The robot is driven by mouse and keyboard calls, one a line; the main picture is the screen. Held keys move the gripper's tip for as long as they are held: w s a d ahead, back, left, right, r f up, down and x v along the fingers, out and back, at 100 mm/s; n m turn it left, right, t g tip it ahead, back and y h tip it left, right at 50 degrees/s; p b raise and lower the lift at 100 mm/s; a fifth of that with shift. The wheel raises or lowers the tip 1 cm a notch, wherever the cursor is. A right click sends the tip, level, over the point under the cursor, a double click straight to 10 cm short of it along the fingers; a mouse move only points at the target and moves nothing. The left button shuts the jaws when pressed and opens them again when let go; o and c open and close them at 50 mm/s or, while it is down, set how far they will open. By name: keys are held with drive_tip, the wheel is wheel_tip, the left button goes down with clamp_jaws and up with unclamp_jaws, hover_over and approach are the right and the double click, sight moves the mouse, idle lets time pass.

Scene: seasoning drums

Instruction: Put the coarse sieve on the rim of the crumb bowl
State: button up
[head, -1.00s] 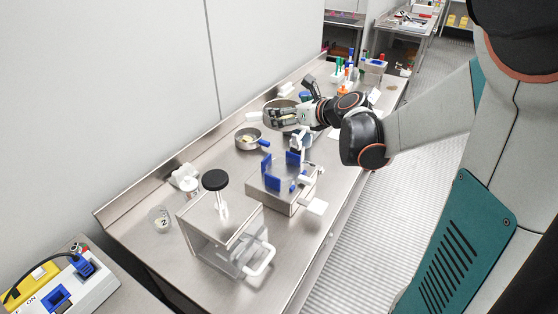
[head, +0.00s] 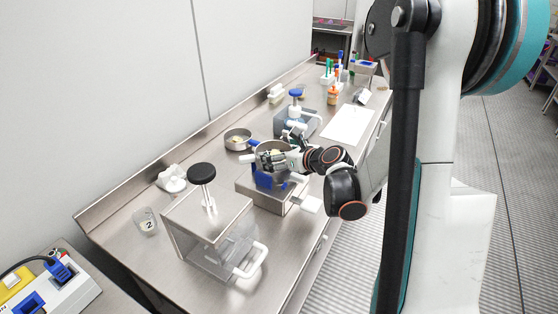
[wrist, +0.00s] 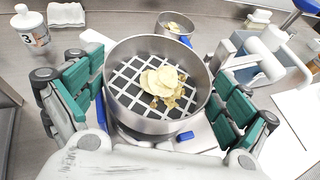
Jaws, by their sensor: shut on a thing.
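The coarse sieve (wrist: 117,58) is a round metal pan with a wide grid floor. Yellow chips and small crumbs lie on the grid. My gripper (wrist: 158,100) is shut on its wall, with green-and-grey fingers on either side. In the head view my gripper (head: 280,160) holds the sieve (head: 258,148) over the blue-posted metal stand (head: 262,191); I cannot tell whether it touches the posts. A smaller metal bowl (head: 238,140) with yellow bits, perhaps the crumb bowl, stands behind and left of it; it also shows in the wrist view (wrist: 163,28).
A clear box (head: 205,220) with a black knob stands in front. A blue-grey device (head: 295,122) and white sheet (head: 348,123) lie beyond. The back wall borders the bench (head: 130,195).

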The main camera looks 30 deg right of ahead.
drive_tip(key=shift+f, duration=0.95)
drive_tip(key=shift+c, duration=0.4)
drive_tip(key=o, duration=0.9)
drive_tip(key=shift+r, duration=0.1)
drive_tip(key=p+v, duration=0.2)
drive_tip(key=v, duration=1)
